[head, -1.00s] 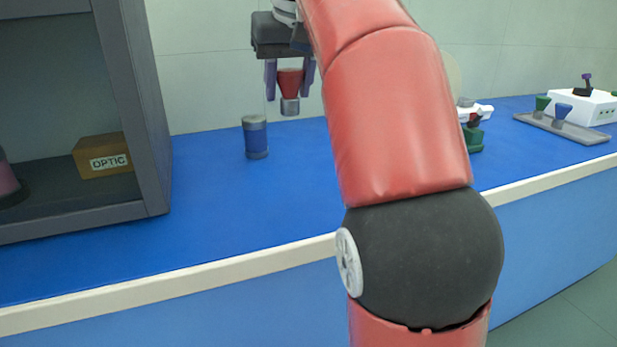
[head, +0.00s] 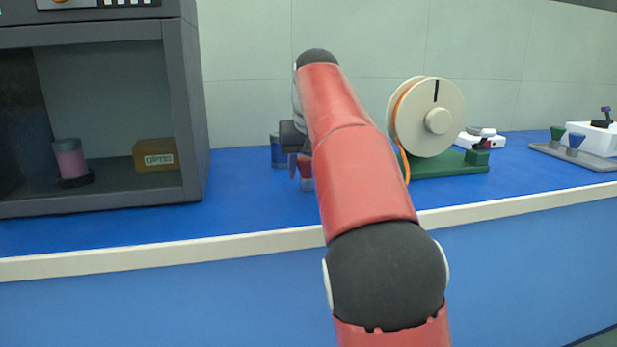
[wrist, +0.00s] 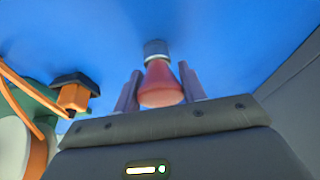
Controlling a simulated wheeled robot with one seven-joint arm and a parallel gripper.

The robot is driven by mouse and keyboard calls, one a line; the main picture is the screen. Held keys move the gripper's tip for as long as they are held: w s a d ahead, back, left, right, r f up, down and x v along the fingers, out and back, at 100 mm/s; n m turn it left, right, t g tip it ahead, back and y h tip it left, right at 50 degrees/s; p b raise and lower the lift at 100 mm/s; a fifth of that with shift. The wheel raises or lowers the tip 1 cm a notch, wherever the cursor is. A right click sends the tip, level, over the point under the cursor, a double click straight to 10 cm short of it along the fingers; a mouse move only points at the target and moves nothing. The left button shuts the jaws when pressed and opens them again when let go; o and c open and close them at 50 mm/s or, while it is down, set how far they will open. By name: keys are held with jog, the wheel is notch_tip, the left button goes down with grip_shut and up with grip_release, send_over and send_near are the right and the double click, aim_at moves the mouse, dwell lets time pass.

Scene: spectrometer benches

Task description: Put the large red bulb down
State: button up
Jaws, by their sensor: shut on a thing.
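The large red bulb (wrist: 160,85) hangs between the two purple fingers of my gripper (wrist: 160,90) in the wrist view, its grey metal base pointing at the blue bench top. In the head view the bulb (head: 306,172) shows only partly beside my red arm, low over the blue bench (head: 240,205). My gripper (head: 300,160) is shut on it, and my forearm hides part of the gripper. I cannot tell whether the base touches the bench.
A grey cabinet (head: 186,110) with an OPTIC box (head: 155,154) is on the left. A cable spool (head: 428,110) on a green stand is on the right. Bench between cabinet and gripper is clear.

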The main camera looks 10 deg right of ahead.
jog(key=shift+r, duration=0.1)
jog(key=shift+f, duration=0.25)
jog(key=o, duration=1.1)
jog(key=shift+r, duration=0.1)
